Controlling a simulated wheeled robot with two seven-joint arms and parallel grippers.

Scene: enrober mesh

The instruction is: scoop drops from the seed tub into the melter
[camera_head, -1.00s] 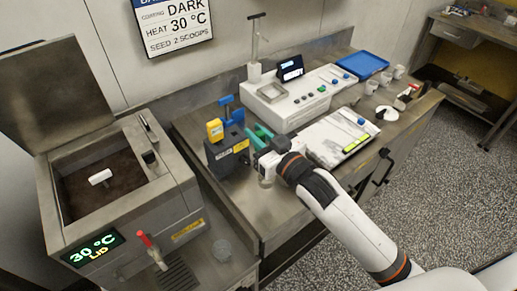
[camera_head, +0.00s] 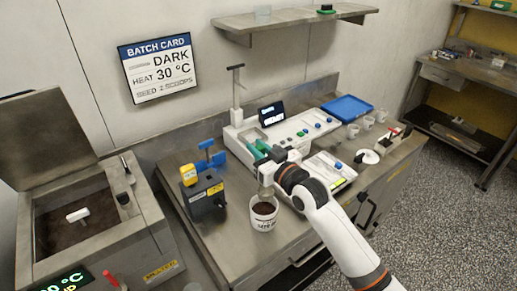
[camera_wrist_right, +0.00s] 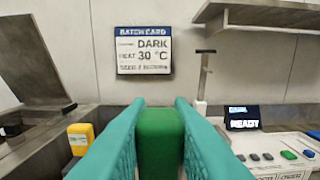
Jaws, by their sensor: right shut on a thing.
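My right gripper (camera_head: 263,150), with teal fingers, is shut on the green handle of a scoop; the green handle (camera_wrist_right: 160,140) shows between the fingers in the right wrist view. The scoop's greyish lower part (camera_head: 266,188) is at the mouth of the seed tub; I cannot tell whether it touches the contents. The seed tub (camera_head: 263,219) is a white labelled pot with dark drops, upright on the bench below my right wrist. The melter (camera_head: 133,235) stands at left with its lid raised, dark contents and a white piece inside. My left gripper is not in view.
A dark box with yellow and blue parts (camera_head: 204,199) stands left of the tub. A white machine (camera_head: 290,132) with a screen is behind my gripper. A blue tray (camera_head: 347,108) and white cups are farther right. Bare bench (camera_head: 238,255) lies in front of the tub.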

